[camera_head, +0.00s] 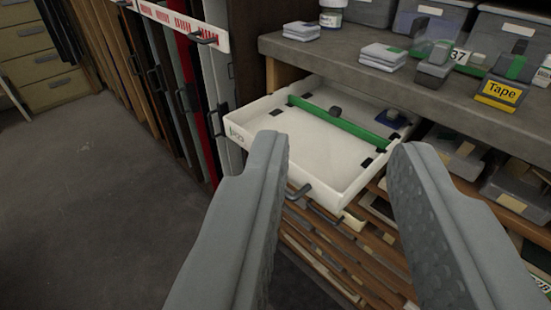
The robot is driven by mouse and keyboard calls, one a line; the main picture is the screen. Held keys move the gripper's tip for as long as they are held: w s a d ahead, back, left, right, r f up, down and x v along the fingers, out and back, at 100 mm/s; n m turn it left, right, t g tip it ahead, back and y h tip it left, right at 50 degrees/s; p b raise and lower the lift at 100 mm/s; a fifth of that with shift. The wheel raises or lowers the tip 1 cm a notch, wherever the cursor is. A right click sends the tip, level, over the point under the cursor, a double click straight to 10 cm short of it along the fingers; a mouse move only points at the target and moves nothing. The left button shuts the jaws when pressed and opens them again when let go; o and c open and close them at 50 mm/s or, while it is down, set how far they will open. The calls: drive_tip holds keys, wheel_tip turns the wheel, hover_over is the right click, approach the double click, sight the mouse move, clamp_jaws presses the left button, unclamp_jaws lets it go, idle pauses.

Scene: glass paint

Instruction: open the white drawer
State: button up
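The white drawer (327,152) stands pulled out from under the grey worktop, showing its pale inside. A green bar (340,121) lies across it, with a small dark knob on the bar and a blue item (392,118) at the back right. A dark handle (298,191) is on its front. My gripper (336,152) is open and empty, its two grey fingers spread wide. The fingers frame the drawer front in the picture, and the handle shows between them. I see no contact with the handle. The right finger covers part of the drawer's right side.
The worktop (340,55) holds folded cloths (383,56), a jar (331,13), bins and a yellow Tape box (500,92). Shelves with panes and small bins lie below the drawer. Tall upright panels with handles stand at left. The floor (85,190) at left is clear.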

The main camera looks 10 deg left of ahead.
drive_tip(key=w+a+f+n+g+h, duration=0.2)
drive_tip(key=w+a+f+g, duration=0.15)
drive_tip(key=f, duration=0.35)
drive_tip(key=w+a+f+n+g+h, duration=0.1)
drive_tip(key=w+a+f+g, duration=0.25)
drive_tip(key=f, duration=0.35)
drive_tip(key=w+a+f+n+g+h, duration=0.2)
drive_tip(key=w+f+g, duration=0.2)
drive_tip(key=f, duration=0.3)
drive_tip(key=w+a+f+n+t+h, duration=0.1)
drive_tip(key=w+a+n+t+h, duration=0.15)
drive_tip(key=a+h, duration=0.8)
drive_tip(key=shift+m+y, duration=0.35)
drive_tip(key=shift+y, duration=0.4)
drive_tip(key=x, duration=1)
drive_tip(key=w+a+x, duration=0.1)
drive_tip(key=x, duration=0.5)
drive_tip(key=shift+w+d+f, duration=0.1)
drive_tip(key=shift+w+f, duration=0.05)
drive_tip(key=shift+f, duration=0.15)
drive_tip(key=shift+c, duration=0.2)
clamp_jaws()
